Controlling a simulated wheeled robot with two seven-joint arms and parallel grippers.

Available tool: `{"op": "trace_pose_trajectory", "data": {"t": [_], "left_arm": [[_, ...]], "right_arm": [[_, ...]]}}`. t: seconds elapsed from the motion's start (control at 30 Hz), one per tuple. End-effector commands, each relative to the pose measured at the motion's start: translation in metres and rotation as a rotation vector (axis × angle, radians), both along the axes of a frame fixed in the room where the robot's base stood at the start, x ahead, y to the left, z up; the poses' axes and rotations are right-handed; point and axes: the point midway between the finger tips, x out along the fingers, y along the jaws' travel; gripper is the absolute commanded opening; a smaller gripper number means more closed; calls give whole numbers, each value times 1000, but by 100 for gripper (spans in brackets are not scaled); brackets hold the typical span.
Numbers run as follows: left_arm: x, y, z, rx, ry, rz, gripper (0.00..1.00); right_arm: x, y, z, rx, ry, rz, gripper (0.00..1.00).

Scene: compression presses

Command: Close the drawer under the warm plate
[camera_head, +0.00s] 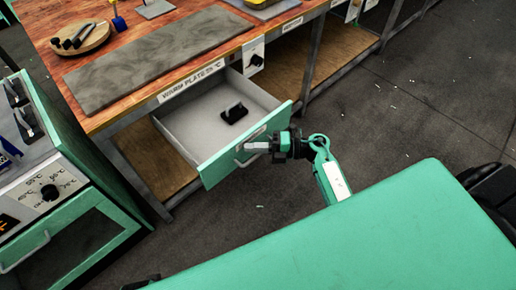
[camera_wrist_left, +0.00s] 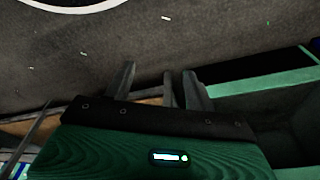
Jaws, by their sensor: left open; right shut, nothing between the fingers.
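The drawer (camera_head: 191,129) under the warm plate (camera_head: 150,62) is pulled open. It has a teal front (camera_head: 222,163) with a light bar handle, and a small black object (camera_head: 234,113) lies inside.
A teal-and-white machine (camera_head: 60,190) with dials stands left of the drawer. The wooden table (camera_head: 105,15) holds a round board (camera_head: 80,38) with dark items. A wooden lower shelf (camera_head: 330,58) runs under the table. The dark floor (camera_head: 425,110) is mostly clear at right.

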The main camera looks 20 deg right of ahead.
Motion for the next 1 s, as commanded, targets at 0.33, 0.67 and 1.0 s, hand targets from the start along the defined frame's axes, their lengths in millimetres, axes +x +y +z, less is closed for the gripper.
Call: {"op": "trace_pose_trajectory", "data": {"t": [0.33, 0.67, 1.0], "left_arm": [[0, 0, -2, 1, 3, 0, 56], [7, -1, 22, -5, -31, -1, 56], [7, 0, 75, -15, -94, 1, 56]], "right_arm": [[2, 0, 0, 0, 0, 1, 0], [43, 15, -2, -2, -2, 1, 0], [123, 44, -3, -1, -3, 0, 0]]}}
